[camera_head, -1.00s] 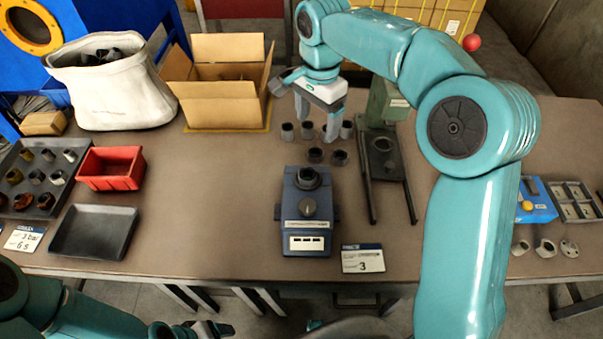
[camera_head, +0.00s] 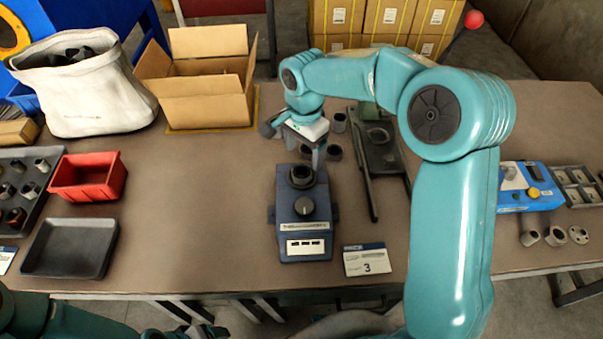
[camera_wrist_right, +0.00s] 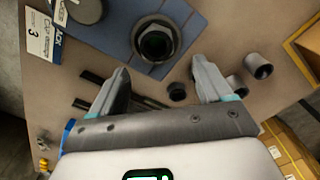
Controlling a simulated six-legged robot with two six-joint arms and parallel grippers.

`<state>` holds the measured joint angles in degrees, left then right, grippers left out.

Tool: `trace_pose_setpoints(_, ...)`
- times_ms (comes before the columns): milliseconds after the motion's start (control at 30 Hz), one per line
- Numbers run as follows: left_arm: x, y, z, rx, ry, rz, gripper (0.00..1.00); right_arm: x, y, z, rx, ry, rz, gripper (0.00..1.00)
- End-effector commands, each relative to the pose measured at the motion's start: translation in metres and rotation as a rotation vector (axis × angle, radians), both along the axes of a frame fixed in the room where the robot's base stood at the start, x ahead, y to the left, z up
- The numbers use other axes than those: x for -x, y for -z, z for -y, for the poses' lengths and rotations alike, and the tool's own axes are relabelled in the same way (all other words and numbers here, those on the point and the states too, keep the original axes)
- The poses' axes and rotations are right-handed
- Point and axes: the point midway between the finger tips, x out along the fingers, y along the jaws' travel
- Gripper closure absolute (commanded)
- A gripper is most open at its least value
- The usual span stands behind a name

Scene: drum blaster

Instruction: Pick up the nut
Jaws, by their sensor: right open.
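The blue tester-like device (camera_head: 305,236) stands at the table's middle, with a dark round socket (camera_head: 302,176) on top and a grey knob in front. In the right wrist view, the socket (camera_wrist_right: 140,26) holds a dark hexagonal piece (camera_wrist_right: 155,43) that looks like the nut. My right gripper (camera_head: 305,152) is open and empty, just behind and above the socket. In its wrist view the gripper (camera_wrist_right: 160,72) has the socket just beyond its parted fingers. My left gripper (camera_head: 205,331) is low at the bottom left, its jaws unclear.
Several dark cylinders (camera_head: 339,122) stand behind the device, partly hidden by my right arm. A dark metal stand (camera_head: 380,160) is close to its right. A number card (camera_head: 366,261), red bin (camera_head: 88,177), black tray (camera_head: 72,248) and open carton (camera_head: 205,108) lie around. The table between is clear.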

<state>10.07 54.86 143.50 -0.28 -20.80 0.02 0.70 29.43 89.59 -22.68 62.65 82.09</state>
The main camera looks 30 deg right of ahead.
Motion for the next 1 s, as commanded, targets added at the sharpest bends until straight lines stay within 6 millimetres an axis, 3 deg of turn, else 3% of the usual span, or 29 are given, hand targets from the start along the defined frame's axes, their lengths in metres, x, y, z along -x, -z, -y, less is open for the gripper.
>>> trace_pose_setpoints(400, 0.000, -0.004, 0.000, 0.000, 0.000, 0.000, 0.27, 0.002, 0.051, 0.000, 0.000, -0.001, -0.002, 0.21)
trace_pose_setpoints(667, 0.000, -0.004, 0.000, 0.000, 0.000, 0.000, 0.27, 0.002, 0.055, 0.000, 0.000, 0.000, 0.000, 0.21)
trace_pose_setpoints(867, 0.000, -0.004, 0.000, 0.000, 0.000, 0.000, 0.27, 0.002, 0.055, 0.000, 0.000, 0.000, 0.000, 0.83)
trace_pose_setpoints(900, 0.000, -0.004, 0.000, 0.000, 0.000, 0.000, 0.27, 0.002, 0.055, 0.000, 0.000, 0.000, 0.000, 0.90)
trace_pose_setpoints(1000, 0.000, -0.004, 0.000, 0.000, 0.000, 0.000, 0.27, 0.002, 0.054, 0.000, 0.000, 0.000, 0.001, 0.96)
